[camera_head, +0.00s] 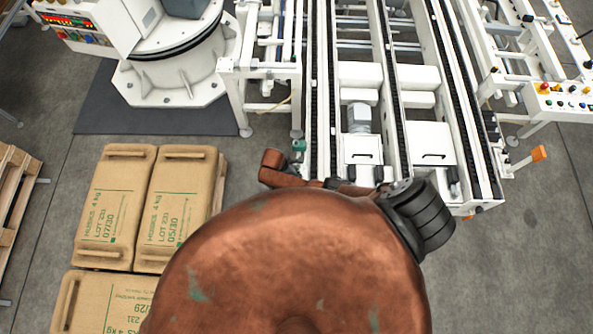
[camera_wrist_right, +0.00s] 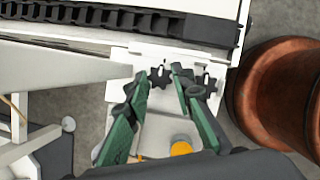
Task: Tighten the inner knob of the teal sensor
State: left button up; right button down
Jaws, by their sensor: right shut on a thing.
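A small teal part (camera_head: 299,146), which looks like the teal sensor, shows at the left front corner of the conveyor in the head view. My copper arm hides much around it. In the right wrist view, my right gripper (camera_wrist_right: 162,76) has its green fingers on either side of a black star-shaped knob (camera_wrist_right: 158,78), and is shut on it. A second black star knob (camera_wrist_right: 207,83) sits to the right, on the same white bracket, outside the fingers. Whether the held knob is the inner one, I cannot tell for sure. My left gripper is not in view.
The white conveyor (camera_head: 322,90) runs away from me. An orange paddle-like part (camera_head: 538,153) sticks out at its right side. Brown sacks (camera_head: 116,205) lie at the left. In the wrist view, a yellow-orange round part (camera_wrist_right: 181,147) lies between the fingers' bases.

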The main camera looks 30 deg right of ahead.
jog(key=shift+a, duration=0.1)
jog(key=c, duration=1.7)
grip_release()
jog(key=shift+o, duration=0.2)
